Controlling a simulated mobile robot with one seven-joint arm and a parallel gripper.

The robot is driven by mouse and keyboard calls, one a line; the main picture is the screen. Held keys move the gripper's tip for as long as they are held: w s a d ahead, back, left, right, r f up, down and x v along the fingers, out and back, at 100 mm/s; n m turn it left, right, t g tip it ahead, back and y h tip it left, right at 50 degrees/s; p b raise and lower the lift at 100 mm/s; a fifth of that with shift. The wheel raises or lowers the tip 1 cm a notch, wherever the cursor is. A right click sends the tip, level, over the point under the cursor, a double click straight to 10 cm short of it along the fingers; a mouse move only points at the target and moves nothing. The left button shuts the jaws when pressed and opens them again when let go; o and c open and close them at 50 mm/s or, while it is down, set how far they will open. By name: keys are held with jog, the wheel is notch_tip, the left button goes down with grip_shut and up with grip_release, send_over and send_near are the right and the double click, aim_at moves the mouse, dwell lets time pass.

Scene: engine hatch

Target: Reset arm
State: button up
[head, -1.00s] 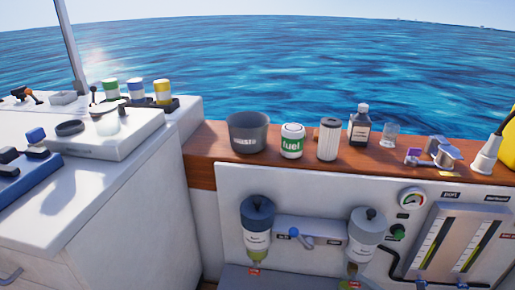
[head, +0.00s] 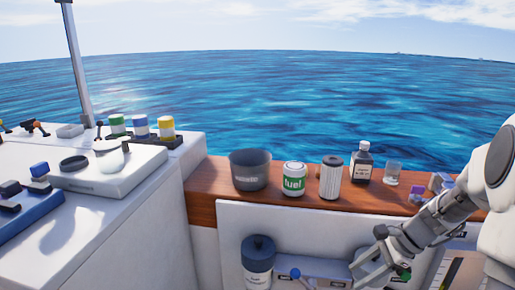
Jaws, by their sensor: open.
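My arm enters from the right edge in the head view. My gripper (head: 374,262) hangs at the lower right, in front of the white panel below the wooden ledge. Its jaws are open, and I see nothing held in them. It overlaps the spot where the right-hand filter bowl stood, so that bowl is mostly hidden. The left filter with the dark blue cap (head: 258,258) shows to the left of the gripper, apart from it.
The wooden ledge (head: 204,207) carries a grey waste bin (head: 249,170), a green-and-white fuel can (head: 292,178), a ribbed filter cartridge (head: 331,177), a dark bottle (head: 362,163) and a clear cup (head: 392,173). A white console (head: 110,235) stands at left. Open sea lies beyond.

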jog(key=s+a+r+n+t+h, duration=0.1)
jog(key=s+a+r+n+h, duration=0.25)
jog(key=r+n, duration=0.35)
jog(key=s+a+r+n+t+h, duration=0.2)
jog(key=s+r+n, duration=0.25)
jog(key=r, duration=0.55)
jog(key=s+a+f+n+b, duration=0.1)
jog(key=s+a+f+n, duration=0.1)
jog(key=s+a+n, duration=0.7)
notch_tip(320, 180, up, 28)
jog(key=s+d+m+p, duration=0.1)
jog(key=d+m+p, duration=0.1)
jog(key=p, duration=2.5)
jog(key=shift+s+t+h+p, duration=0.25)
jog(key=shift+t+h+p, duration=0.1)
jog(key=shift+t+p, duration=0.05)
jog(key=shift+f, duration=0.1)
